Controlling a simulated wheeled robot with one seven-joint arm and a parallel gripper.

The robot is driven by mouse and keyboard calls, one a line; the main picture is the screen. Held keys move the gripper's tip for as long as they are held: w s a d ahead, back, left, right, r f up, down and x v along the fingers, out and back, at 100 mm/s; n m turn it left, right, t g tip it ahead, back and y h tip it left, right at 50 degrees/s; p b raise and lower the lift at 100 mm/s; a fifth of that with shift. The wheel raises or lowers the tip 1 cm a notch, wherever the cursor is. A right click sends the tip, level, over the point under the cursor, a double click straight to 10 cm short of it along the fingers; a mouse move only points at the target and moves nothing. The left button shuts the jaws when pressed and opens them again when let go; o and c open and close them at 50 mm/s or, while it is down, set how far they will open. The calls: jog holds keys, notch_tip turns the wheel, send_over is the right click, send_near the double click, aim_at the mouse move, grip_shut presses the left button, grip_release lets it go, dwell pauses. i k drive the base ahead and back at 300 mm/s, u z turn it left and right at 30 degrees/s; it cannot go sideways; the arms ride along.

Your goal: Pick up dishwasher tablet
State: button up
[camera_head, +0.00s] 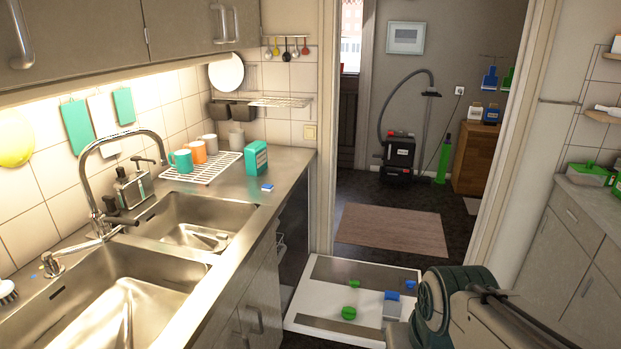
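A small blue-and-white block (267,187), which looks like the dishwasher tablet, lies flat on the steel counter (292,163) near its front edge. It is just in front of a teal box (255,158) with a pale label. Nothing touches the block. Part of my arm shows at the lower right, well to the right of the counter. The gripper at its end is not in view, so its fingers cannot be seen.
Two sink basins (193,208) with a tall tap lie left of the block. Below, a low white panel (300,318), perhaps an open dishwasher door, bears small blue and green items. A rug (392,229) lies beyond.

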aim_at(269, 188)
jog(key=z, duration=0.1)
jog(key=i, duration=0.7)
jog(key=u, duration=0.7)
jog(key=i, duration=0.65)
jog(key=u, duration=0.7)
